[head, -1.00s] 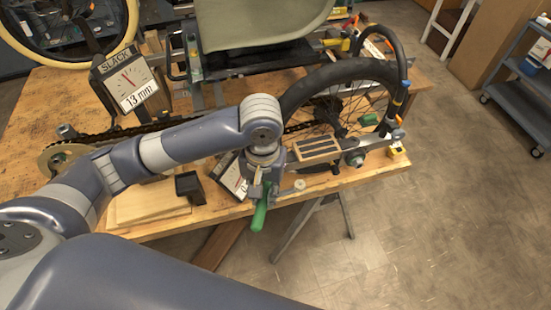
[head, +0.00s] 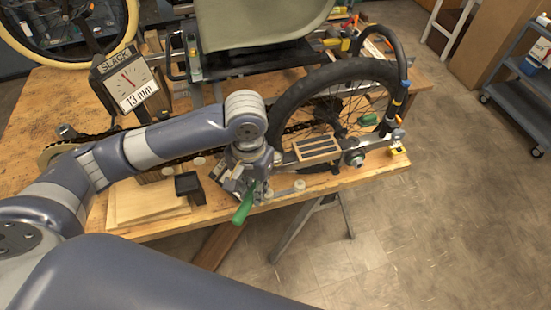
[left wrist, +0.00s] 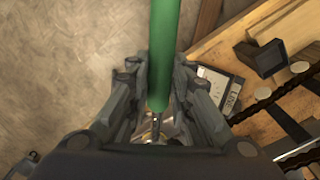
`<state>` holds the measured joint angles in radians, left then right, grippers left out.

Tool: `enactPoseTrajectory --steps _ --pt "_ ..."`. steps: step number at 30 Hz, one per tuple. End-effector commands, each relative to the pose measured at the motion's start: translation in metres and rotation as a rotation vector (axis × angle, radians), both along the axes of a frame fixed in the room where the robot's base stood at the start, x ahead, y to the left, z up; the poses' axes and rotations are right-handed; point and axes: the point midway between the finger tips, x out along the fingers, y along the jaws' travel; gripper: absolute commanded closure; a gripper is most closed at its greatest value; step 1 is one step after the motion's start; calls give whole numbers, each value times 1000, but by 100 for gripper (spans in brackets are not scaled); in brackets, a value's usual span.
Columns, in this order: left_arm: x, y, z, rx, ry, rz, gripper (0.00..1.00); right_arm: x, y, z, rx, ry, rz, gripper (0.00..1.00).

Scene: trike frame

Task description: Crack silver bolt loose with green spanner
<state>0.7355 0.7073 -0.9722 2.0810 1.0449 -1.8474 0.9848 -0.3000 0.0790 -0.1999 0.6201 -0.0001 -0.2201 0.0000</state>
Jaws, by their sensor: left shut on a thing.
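My left gripper (head: 252,183) is shut on the green spanner (head: 243,206) at the front edge of the bench. The spanner's green handle points down and left, out over the edge. In the left wrist view the green handle (left wrist: 163,60) runs from the top down between the fingers of my left gripper (left wrist: 158,110). A small metallic part (left wrist: 155,126) shows beyond the handle between the fingers. I cannot make out the silver bolt or whether the spanner's jaw sits on it; the gripper covers that spot. My right gripper is not in view.
A spoked wheel (head: 281,98) stands behind the gripper. The slack gauge (head: 127,83) reads 13 mm. A black open box (head: 188,187) and wooden boards (head: 140,205) lie left of the gripper. A pale round disc (head: 299,186) is to its right. The floor in front is clear.

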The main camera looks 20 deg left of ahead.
Motion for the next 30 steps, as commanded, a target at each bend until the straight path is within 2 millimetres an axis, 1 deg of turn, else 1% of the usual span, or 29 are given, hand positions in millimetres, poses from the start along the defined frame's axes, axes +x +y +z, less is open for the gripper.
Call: enactPoseTrajectory --steps 1,2,3,4,13,30 --pt "1 2 0 0 -1 -11 100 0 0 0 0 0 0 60" --pt "0 1 0 -1 -1 -11 87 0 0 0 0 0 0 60" --pt "0 1 0 -1 -1 -10 96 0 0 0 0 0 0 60" --pt "0 1 0 -1 -1 -10 100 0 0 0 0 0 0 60" --pt "0 1 2 0 0 -9 100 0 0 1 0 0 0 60" --pt "0 1 19 0 -2 -8 100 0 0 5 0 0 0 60"
